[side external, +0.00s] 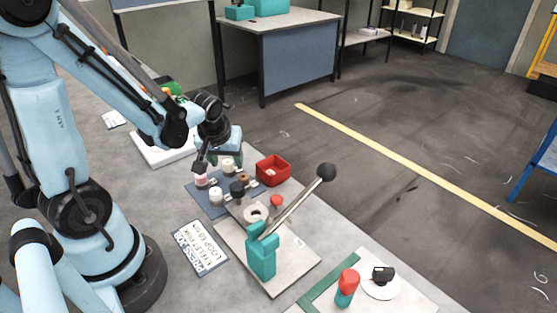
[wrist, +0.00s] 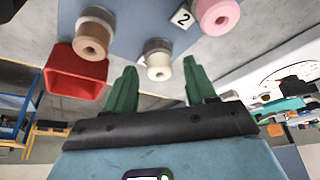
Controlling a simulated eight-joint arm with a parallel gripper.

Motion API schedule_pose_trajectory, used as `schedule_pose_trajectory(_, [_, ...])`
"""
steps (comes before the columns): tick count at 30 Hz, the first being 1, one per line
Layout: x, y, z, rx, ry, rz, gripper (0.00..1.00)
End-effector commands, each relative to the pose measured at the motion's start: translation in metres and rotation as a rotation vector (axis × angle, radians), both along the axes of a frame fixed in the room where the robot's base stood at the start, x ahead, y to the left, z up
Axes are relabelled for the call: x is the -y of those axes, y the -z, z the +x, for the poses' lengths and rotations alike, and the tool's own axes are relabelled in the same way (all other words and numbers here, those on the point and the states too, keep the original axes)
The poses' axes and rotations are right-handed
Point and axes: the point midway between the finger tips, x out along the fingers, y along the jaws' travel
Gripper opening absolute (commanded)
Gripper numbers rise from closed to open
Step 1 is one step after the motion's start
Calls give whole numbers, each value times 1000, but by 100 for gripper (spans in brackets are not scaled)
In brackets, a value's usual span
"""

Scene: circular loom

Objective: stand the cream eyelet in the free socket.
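The cream eyelet (wrist: 159,65) sits upright in a grey metal holder in the wrist view, with its bored end facing the camera. It also shows on the blue board (side external: 200,203) in the side view, as a pale cylinder (side external: 228,163) right under my gripper (side external: 225,157). My gripper's green fingers (wrist: 160,88) are open, one on each side of the cream eyelet in the picture. I cannot tell whether they touch it. A brown eyelet (wrist: 91,40) and a pink eyelet (wrist: 217,14) stand on either side. I cannot make out the free socket.
A red bin (side external: 272,171) stands beside the board. A lettered card (side external: 200,247) lies on the table. A red-topped bottle (side external: 347,285) stands farther right.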

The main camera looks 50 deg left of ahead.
Motion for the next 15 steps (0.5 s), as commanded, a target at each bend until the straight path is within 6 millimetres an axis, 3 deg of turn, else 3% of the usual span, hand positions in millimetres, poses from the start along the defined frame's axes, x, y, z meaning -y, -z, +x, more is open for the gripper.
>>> schedule_pose_trajectory(15, [3,-9,-3,0,1,0,57])
